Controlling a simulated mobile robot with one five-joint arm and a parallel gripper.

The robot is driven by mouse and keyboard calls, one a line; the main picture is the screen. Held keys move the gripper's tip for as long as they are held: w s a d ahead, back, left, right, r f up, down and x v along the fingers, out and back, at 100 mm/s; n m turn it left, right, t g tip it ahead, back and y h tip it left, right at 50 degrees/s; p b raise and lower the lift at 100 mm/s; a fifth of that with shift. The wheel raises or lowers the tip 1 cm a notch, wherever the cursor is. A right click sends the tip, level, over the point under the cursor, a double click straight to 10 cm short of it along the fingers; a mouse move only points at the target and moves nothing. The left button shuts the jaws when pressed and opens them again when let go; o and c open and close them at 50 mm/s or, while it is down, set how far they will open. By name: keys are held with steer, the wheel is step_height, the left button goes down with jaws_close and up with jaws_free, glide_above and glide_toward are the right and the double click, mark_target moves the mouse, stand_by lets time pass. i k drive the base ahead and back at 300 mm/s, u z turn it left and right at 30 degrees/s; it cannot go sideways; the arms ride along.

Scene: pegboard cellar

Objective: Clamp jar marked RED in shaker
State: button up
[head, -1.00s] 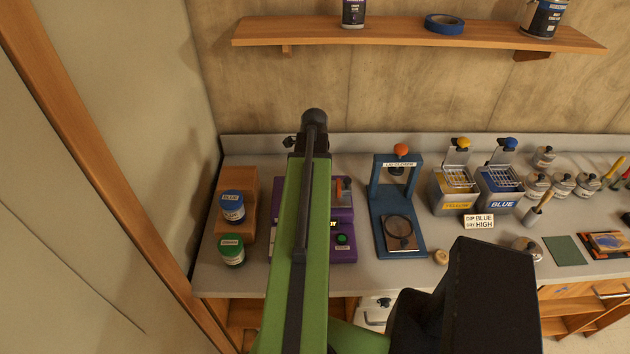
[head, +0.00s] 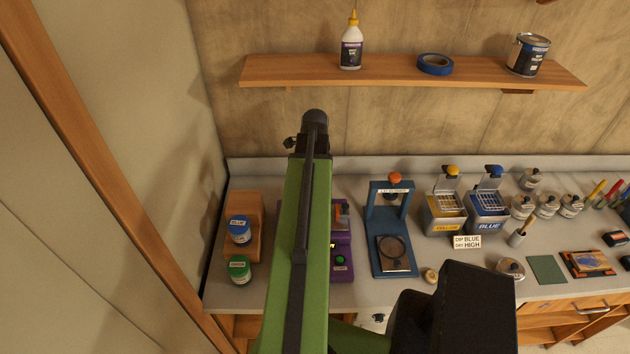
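The purple machine (head: 342,262), likely the shaker, stands on the bench behind my green arm, which hides its left and middle parts. A green button and a red-topped lever show on its right side. No jar marked RED shows. A jar with a blue lid marked BLUE (head: 239,230) stands on a wooden stand, and a green-lidded jar (head: 239,268) stands in front of it. My gripper (head: 314,118) is at the far end of my arm, seen from behind; its fingers are hidden, so its opening and contents do not show.
A blue press with an orange knob (head: 388,225) stands right of the purple machine. Yellow (head: 444,213) and blue (head: 487,210) dip tanks and several small jars are further right. A wall shelf (head: 400,72) is above. A wall and wooden post bound the left.

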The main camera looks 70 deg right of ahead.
mark_target(344, 214)
steer(key=k, duration=1)
